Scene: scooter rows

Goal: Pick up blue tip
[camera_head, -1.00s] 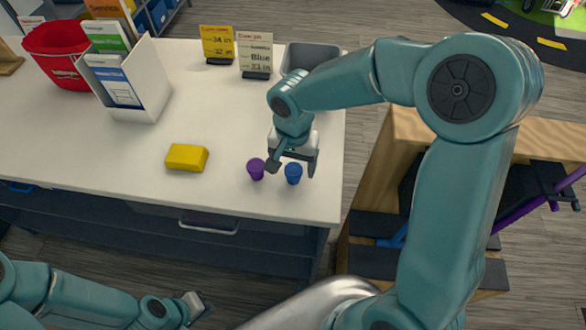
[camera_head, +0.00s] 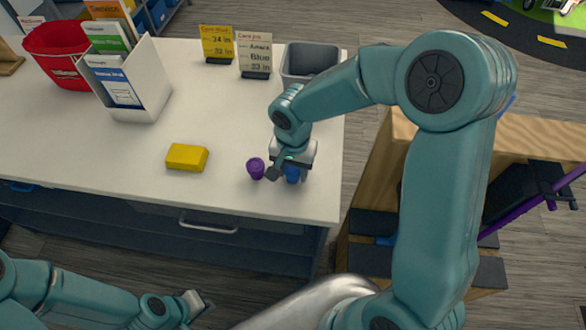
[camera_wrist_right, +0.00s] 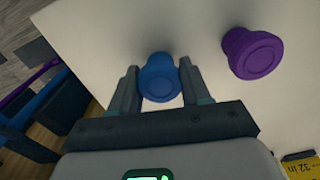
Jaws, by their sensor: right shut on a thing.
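The blue tip (camera_head: 292,174) stands on the white table near its front right corner. My right gripper (camera_head: 289,167) is down over it and shut on it. In the right wrist view the blue tip (camera_wrist_right: 160,78) sits between the two fingers of my right gripper (camera_wrist_right: 158,84). A purple tip (camera_head: 256,168) stands just left of the blue one; it also shows at the upper right of the right wrist view (camera_wrist_right: 252,53). My left gripper (camera_head: 204,304) is low at the bottom left, away from the table; its opening is not clear.
A yellow block (camera_head: 187,157) lies left of the tips. A grey bin (camera_head: 310,64), two sign cards (camera_head: 254,54), a white file holder (camera_head: 150,84) and a red bucket (camera_head: 66,72) stand farther back. A wooden rack (camera_head: 545,137) is right of the table.

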